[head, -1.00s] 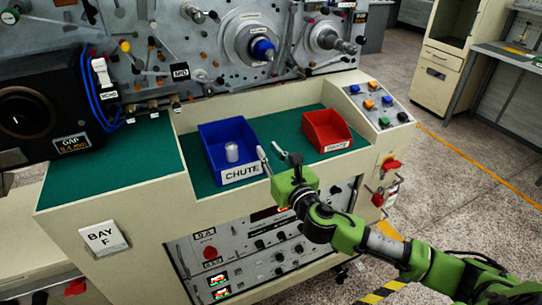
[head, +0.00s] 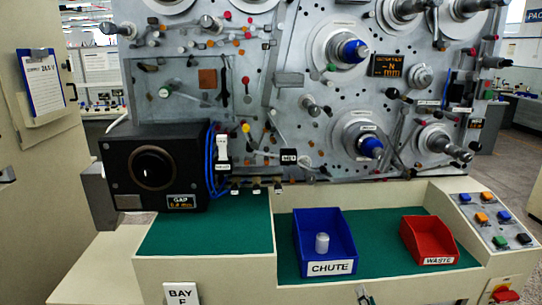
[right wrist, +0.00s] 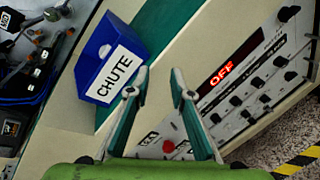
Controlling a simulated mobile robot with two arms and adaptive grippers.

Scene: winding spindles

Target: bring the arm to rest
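My right gripper shows only as fingertips at the bottom edge of the head view (head: 365,294), in front of the green worktop. In the right wrist view its two fingers (right wrist: 160,82) are apart with nothing between them. They are in front of the machine's cream front, beside the blue CHUTE bin (right wrist: 105,65). In the head view the blue CHUTE bin (head: 340,228) stands on the green top, with a pale cylinder (head: 322,243) upright in it. My left gripper is not in view.
A red WASTE bin (head: 428,241) stands right of the blue bin, and a button panel (head: 493,220) is further right. A black GAP box (head: 155,168) stands at left. Spindles (head: 371,147) stick out of the upright machine face. The green top (head: 205,235) is bare at left.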

